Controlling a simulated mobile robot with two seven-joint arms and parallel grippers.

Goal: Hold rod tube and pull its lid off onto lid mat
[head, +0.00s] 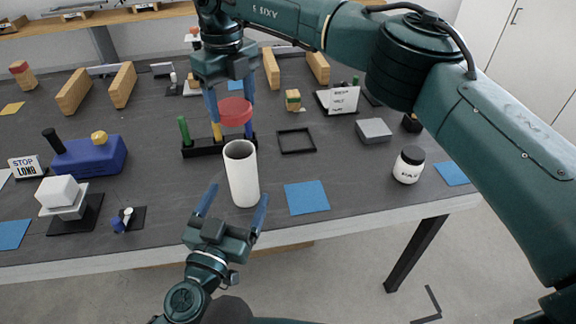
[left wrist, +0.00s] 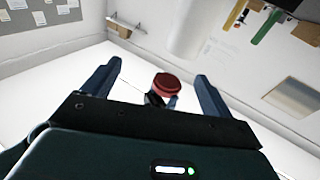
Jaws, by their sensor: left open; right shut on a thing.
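The white rod tube (head: 243,178) stands upright on the dark table, its top uncovered. It also shows at the top of the left wrist view (left wrist: 187,32). My right gripper (head: 231,108) is shut on the red lid (head: 234,112) and holds it above the tube, apart from its rim. The lid also shows in the left wrist view (left wrist: 168,84). My left gripper (head: 232,206) is open; in the head view its fingers appear either side of the tube's lower part, with no clear contact. A blue mat (head: 307,197), perhaps the lid mat, lies bare right of the tube.
A rack with green, yellow and blue rods (head: 200,149) stands just behind the tube. A black square frame (head: 296,141) lies behind the blue mat. A white jar (head: 408,166) and a grey block (head: 373,131) stand to the right. A blue block (head: 90,158) is at left.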

